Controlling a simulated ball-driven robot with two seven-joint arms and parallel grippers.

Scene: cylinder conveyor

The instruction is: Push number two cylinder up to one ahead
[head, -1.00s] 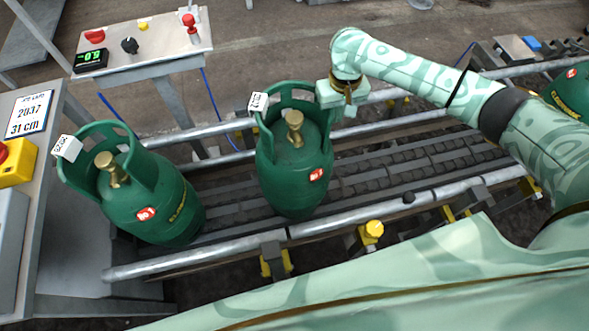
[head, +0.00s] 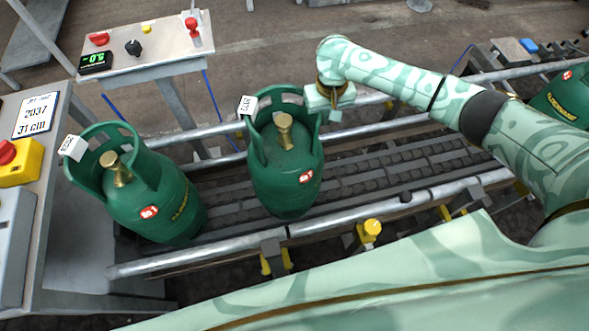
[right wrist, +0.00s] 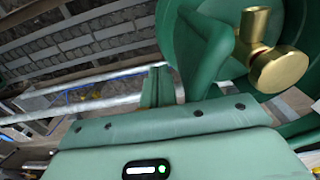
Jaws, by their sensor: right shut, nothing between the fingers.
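The number two cylinder (head: 285,178), green with a brass valve, stands upright on the conveyor (head: 385,165) in the middle of the head view. The cylinder ahead (head: 150,205) stands to its left at the conveyor's end, with a gap between their bodies. My right gripper (head: 322,108) is shut and empty at the right side of the number two cylinder's collar. The right wrist view shows its shut fingers (right wrist: 157,86) close beside that green collar (right wrist: 205,50) and brass valve (right wrist: 270,60). Exact contact is hard to tell. My left gripper is out of view.
Another green cylinder (head: 568,98) shows at the right edge, farther back on the conveyor. Metal rails (head: 350,212) run along both sides. The belt right of the number two cylinder is clear.

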